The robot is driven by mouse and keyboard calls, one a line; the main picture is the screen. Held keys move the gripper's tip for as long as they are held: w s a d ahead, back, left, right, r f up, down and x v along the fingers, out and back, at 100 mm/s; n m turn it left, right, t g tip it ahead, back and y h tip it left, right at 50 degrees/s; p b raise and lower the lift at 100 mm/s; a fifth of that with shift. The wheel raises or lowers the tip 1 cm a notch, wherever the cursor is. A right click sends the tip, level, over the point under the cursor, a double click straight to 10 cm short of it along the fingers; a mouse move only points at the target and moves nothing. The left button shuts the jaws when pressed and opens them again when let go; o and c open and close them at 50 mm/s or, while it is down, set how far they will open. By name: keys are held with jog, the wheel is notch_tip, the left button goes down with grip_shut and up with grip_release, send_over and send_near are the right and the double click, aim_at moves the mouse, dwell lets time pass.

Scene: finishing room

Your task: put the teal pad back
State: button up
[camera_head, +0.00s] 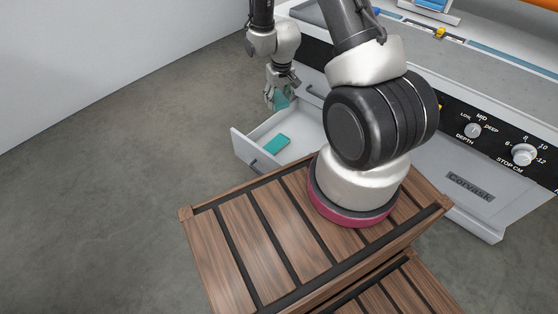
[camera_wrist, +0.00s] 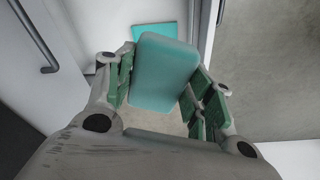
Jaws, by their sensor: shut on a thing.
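My gripper (camera_head: 276,96) is shut on a teal pad (camera_head: 281,101) and holds it above the open drawer (camera_head: 251,154). In the wrist view the held pad (camera_wrist: 164,72) sits between the green-lined fingers of my gripper (camera_wrist: 165,90), tilted. A second teal pad (camera_head: 277,142) lies flat inside the drawer. It also shows in the wrist view (camera_wrist: 154,33), partly hidden behind the held pad. The drawer is pulled out from the machine's front.
The grey machine (camera_head: 470,72) with dials stands at the right. Another drawer front with a handle (camera_head: 315,92) is closed beside my gripper. A slatted wooden surface (camera_head: 262,235) is in the foreground. The floor at left is clear.

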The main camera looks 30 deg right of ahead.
jog(key=s+d+f+n, duration=0.1)
jog(key=f, duration=0.8)
jog(key=s+d+f+n, duration=0.1)
jog(key=f+n, duration=0.1)
jog(key=f, duration=0.7)
jog(key=s+d+f+n, duration=0.1)
jog(key=d+f, duration=0.1)
jog(key=f, duration=0.7)
jog(key=shift+s+y, duration=0.25)
jog(key=shift+y, duration=0.05)
jog(key=shift+f, duration=2.25)
jog(key=shift+f, duration=0.15)
jog(key=o, duration=1)
jog(key=shift+c, duration=0.2)
